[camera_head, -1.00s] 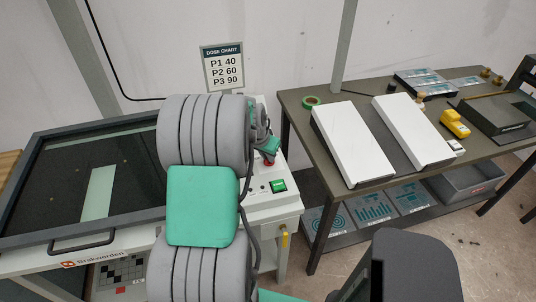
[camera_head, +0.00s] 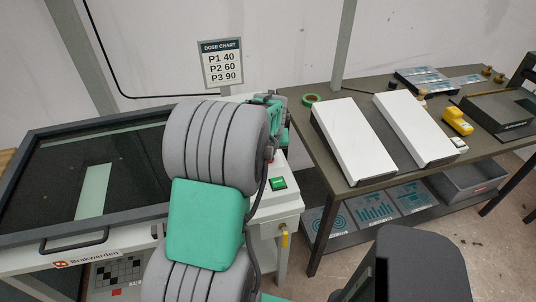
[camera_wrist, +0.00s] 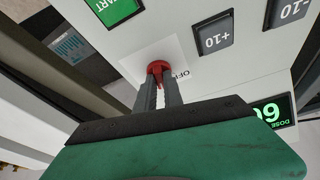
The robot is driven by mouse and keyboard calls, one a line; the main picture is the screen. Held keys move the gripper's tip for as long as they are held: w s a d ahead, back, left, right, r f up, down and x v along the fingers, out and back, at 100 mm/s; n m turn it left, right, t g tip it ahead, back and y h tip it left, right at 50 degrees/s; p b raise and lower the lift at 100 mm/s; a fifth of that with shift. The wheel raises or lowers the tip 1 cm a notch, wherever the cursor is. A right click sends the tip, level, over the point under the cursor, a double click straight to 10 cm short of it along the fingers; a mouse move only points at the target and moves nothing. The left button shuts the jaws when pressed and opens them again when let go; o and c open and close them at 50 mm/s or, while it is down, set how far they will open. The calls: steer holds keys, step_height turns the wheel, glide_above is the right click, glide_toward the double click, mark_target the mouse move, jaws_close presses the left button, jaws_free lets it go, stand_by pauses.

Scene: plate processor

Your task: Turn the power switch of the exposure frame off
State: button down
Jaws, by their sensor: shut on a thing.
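The power switch is a red knob (camera_wrist: 158,67) on a white square plate of the control panel in the wrist view. The word OFF is printed beside it, partly covered. My gripper (camera_wrist: 160,84) has both grey fingertips shut on the red knob. The exposure frame (camera_head: 105,180) stands at the left in the head view, with its dark glass lid down. Its white control panel (camera_head: 285,205) is at its right side. In the head view my arm covers much of the panel and hides my fingertips.
A green START button (camera_wrist: 117,8), a +10 button (camera_wrist: 212,34), a -10 button (camera_wrist: 287,10) and a lit green dose display (camera_wrist: 270,113) surround the switch. A table (camera_head: 350,100) with two white slabs stands at the right.

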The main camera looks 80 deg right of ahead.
steer(key=n+t, duration=0.1)
steer(key=n, duration=0.2)
steer(key=n+t+y+b, duration=0.1)
steer(key=n, duration=0.2)
steer(key=shift+s+d+r+b, duration=0.1)
steer(key=shift+s+d+b, duration=0.1)
steer(key=shift+b, duration=0.1)
steer(key=n+y, duration=0.1)
steer(key=n, duration=0.1)
steer(key=n+t+y, duration=0.1)
steer(key=n, duration=0.2)
steer(key=shift+d, duration=0.15)
steer(key=shift+n, duration=0.4)
steer(key=c, duration=1.6)
jaws_free()
steer(key=shift+w, duration=0.15)
steer(key=shift+o, duration=0.7)
steer(key=d+v, duration=0.1)
steer(key=v, duration=0.6)
steer(key=shift+s+a+r, duration=0.25)
steer(key=shift+a+r, duration=0.15)
steer(key=shift+a, duration=0.15)
